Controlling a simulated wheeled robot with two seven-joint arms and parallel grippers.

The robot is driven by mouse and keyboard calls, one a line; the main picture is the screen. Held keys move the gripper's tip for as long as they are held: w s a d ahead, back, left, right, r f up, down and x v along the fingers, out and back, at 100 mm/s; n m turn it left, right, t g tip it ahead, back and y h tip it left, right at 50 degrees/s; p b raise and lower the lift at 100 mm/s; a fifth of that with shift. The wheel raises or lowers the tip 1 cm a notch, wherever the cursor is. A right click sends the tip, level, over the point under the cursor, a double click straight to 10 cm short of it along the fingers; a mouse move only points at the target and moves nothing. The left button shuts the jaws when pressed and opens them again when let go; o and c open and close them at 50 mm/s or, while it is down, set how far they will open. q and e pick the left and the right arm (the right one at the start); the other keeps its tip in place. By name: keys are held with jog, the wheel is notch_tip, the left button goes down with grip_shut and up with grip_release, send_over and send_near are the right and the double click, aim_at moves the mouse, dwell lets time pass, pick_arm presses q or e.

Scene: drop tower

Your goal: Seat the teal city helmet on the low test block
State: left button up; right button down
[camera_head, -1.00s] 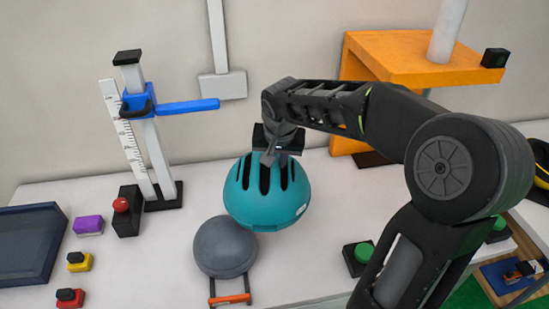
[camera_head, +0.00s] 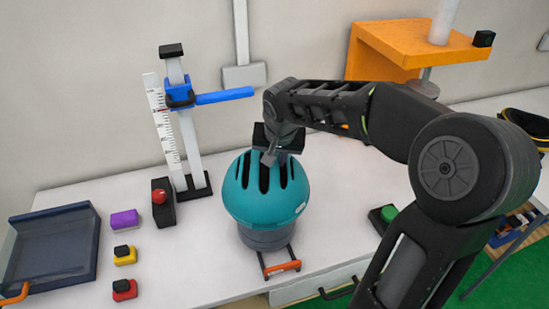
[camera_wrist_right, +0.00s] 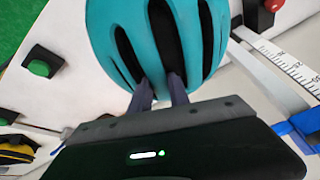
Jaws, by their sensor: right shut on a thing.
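The teal helmet (camera_head: 264,206) has dark vent slots and hangs from my right gripper (camera_head: 269,158), which is shut on its top. In the right wrist view the fingers (camera_wrist_right: 162,92) grip the teal shell (camera_wrist_right: 200,60) at its vents. The low grey test block (camera_head: 268,240) shows just below the helmet's rim, its top hidden by the helmet. I cannot tell whether the helmet touches the block. An orange-handled clamp (camera_head: 282,267) sits at the block's front. My left gripper is not in view.
A drop stand with a ruler (camera_head: 163,122) and a blue arm (camera_head: 224,96) rises behind left. A black box with a red button (camera_head: 159,197) stands at its foot. Small purple (camera_head: 124,219), yellow and red blocks and a dark tray (camera_head: 55,250) lie left. An orange platform (camera_head: 420,45) stands behind right.

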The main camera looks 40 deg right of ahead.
jog(key=shift+a+f, duration=0.1)
notch_tip(320, 180, down, 13)
jog(key=b, duration=0.8)
jog(key=shift+r, duration=0.2)
jog(key=shift+f+b, duration=0.65)
jog(key=shift+b, duration=0.1)
jog(key=shift+s+a+f+b, duration=0.1)
jog(key=shift+s+f+b, duration=0.15)
jog(key=shift+b, duration=0.25)
jog(key=c, duration=1.2)
grip_release()
jog(key=shift+a, duration=0.1)
jog(key=c, duration=0.3)
jog(key=shift+r, duration=0.15)
